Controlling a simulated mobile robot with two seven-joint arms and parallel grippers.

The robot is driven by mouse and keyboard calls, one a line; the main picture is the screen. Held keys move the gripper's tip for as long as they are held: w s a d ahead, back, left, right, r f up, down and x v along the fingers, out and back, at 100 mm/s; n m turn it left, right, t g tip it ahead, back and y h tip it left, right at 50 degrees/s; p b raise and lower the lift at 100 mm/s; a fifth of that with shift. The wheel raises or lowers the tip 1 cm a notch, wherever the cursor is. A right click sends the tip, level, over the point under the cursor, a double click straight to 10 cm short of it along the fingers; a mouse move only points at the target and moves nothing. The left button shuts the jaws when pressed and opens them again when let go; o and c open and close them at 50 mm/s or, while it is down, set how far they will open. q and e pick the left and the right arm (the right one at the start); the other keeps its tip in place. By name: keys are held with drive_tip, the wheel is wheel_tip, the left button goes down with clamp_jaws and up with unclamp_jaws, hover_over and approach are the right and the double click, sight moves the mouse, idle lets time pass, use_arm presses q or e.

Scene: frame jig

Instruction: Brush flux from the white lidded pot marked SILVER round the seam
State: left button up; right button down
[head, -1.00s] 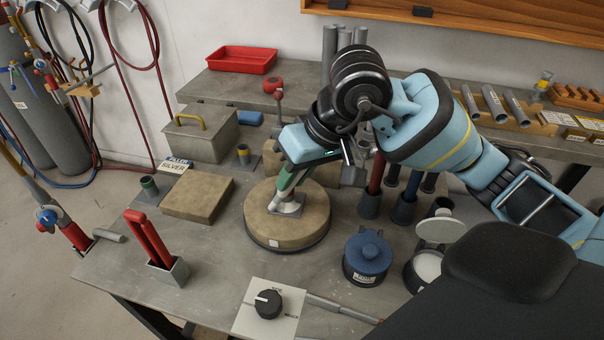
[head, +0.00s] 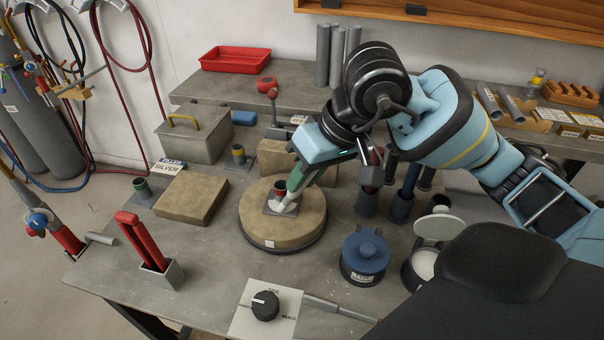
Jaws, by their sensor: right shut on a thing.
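My right gripper (head: 312,152) is shut on a green-handled brush (head: 301,176). The tube stands on a small grey plate on the round tan turntable (head: 260,229). Whether the bristles touch the seam cannot be told. A pot with white contents (head: 424,264) stands at the right with its pale lid (head: 440,227) raised; no marking on it is readable. My left gripper is not in view.
A blue lidded pot (head: 366,252) stands between turntable and open pot. A SILVER label (head: 170,169) lies behind a tan brick (head: 190,201). Red-handled tool (head: 143,240) and dial box (head: 265,306) stand in front. Tubes in dark holders stand right of the turntable.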

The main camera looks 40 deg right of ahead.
drive_tip(key=shift+d, duration=0.1)
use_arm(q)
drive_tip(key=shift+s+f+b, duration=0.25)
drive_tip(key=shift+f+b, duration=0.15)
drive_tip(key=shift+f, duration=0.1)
use_arm(e)
drive_tip(key=shift+s+d, duration=0.8)
drive_tip(key=shift+s, duration=0.05)
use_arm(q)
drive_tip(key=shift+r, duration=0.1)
use_arm(e)
drive_tip(key=shift+r, duration=0.1)
drive_tip(key=shift+r+p, duration=1.95)
drive_tip(key=shift+r, duration=1.55)
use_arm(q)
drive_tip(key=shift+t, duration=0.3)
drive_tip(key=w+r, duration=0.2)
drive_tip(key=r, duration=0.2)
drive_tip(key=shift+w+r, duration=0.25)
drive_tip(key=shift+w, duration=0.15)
use_arm(e)
drive_tip(key=shift+f, duration=0.1)
